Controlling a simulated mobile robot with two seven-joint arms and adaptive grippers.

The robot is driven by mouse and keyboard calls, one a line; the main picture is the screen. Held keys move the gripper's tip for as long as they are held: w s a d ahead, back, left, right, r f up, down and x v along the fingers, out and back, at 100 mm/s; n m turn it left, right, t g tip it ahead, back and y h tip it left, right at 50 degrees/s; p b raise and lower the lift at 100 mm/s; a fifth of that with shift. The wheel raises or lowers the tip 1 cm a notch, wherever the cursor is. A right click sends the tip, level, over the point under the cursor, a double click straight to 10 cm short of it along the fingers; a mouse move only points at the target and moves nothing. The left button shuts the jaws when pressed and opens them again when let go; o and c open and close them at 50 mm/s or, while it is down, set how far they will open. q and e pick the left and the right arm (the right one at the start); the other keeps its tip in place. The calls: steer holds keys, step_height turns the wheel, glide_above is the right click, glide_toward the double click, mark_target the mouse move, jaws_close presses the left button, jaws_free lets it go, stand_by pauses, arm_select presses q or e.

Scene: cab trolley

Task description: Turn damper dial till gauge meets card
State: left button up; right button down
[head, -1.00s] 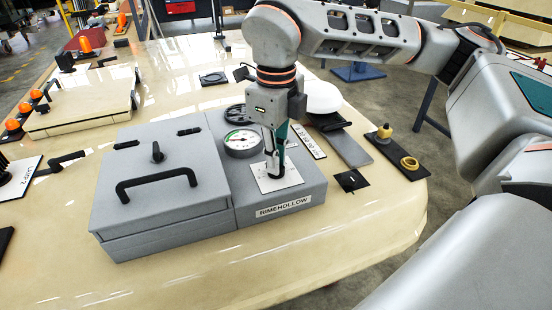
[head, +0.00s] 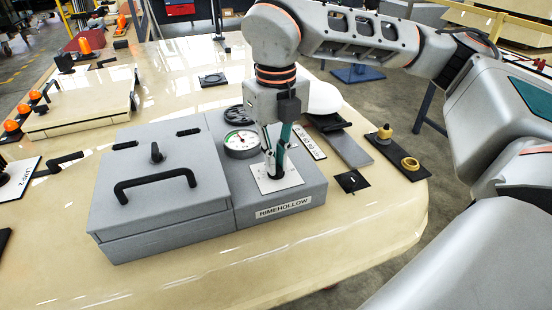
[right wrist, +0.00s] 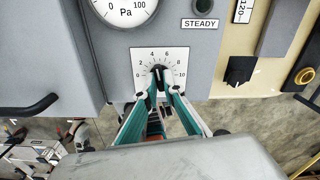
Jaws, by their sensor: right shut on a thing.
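The damper dial (right wrist: 159,72) is a small black knob on a white plate (right wrist: 177,55) marked 0 to 10. Its upper end stands near the middle of the scale in the right wrist view. My right gripper (right wrist: 160,86) is shut on the dial from above, its fingertips hiding much of it; it also shows in the head view (head: 270,172). The round white gauge (head: 241,142) sits behind the plate on the grey box; the right wrist view cuts off its upper part and shows no needle. A white card with numbers (head: 308,142) lies right of the box. My left gripper is out of view.
A grey lidded box (head: 160,190) with a black handle adjoins on the left. A black handwheel (head: 238,115) lies behind the gauge. A grey slab (head: 349,149) and a black plate with yellow parts (head: 400,155) are to the right. The front table is clear.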

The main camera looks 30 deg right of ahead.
steer(key=shift+r, duration=0.1)
steer(key=c, duration=2.2)
jaws_free()
steer(key=shift+o, duration=0.2)
steer(key=shift+r, duration=0.1)
step_height(320, 180, up, 12)
steer(key=shift+s, duration=0.1)
